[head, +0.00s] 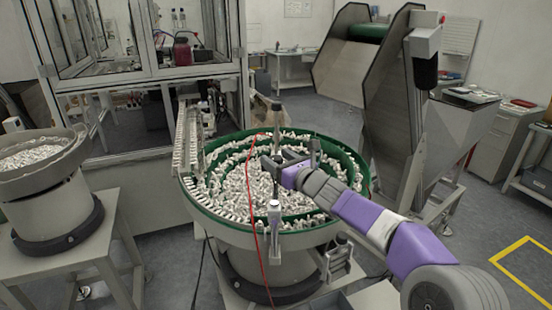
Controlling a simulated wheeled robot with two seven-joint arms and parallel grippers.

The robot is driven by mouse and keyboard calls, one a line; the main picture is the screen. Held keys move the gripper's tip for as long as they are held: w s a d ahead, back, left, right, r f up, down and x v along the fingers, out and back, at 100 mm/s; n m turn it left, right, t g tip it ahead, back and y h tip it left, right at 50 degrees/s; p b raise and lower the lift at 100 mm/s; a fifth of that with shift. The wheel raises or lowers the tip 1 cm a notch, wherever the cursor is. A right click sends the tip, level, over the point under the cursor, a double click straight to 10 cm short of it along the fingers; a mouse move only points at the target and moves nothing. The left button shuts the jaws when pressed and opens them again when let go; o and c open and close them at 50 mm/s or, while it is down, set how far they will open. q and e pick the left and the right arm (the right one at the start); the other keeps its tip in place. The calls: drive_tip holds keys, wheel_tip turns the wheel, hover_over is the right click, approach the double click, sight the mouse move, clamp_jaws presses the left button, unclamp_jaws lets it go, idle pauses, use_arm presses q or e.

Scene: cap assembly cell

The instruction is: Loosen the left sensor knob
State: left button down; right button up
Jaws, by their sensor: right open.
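My right gripper (273,166) reaches in from the lower right on my purple and grey arm and is over the middle of the green-lined feeder bowl (212,212). It is open, and I see nothing held in it. A slim upright sensor post (273,218) stands at the bowl's front rim, just below my gripper in the picture. Another dark post (277,113) shows beyond the gripper. The knobs are too small to make out, and I cannot tell which one is the left sensor knob. My left gripper is not in view.
The bowl is full of small white caps. A red cable (262,265) hangs over its front. A second bowl feeder (47,185) stands at left, a glazed machine cabinet (145,85) behind. A tall hopper conveyor (385,110) rises at right. Open floor lies at far right.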

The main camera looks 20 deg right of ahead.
drive_tip(key=shift+w+a, duration=0.1)
drive_tip(key=shift+w, duration=0.4)
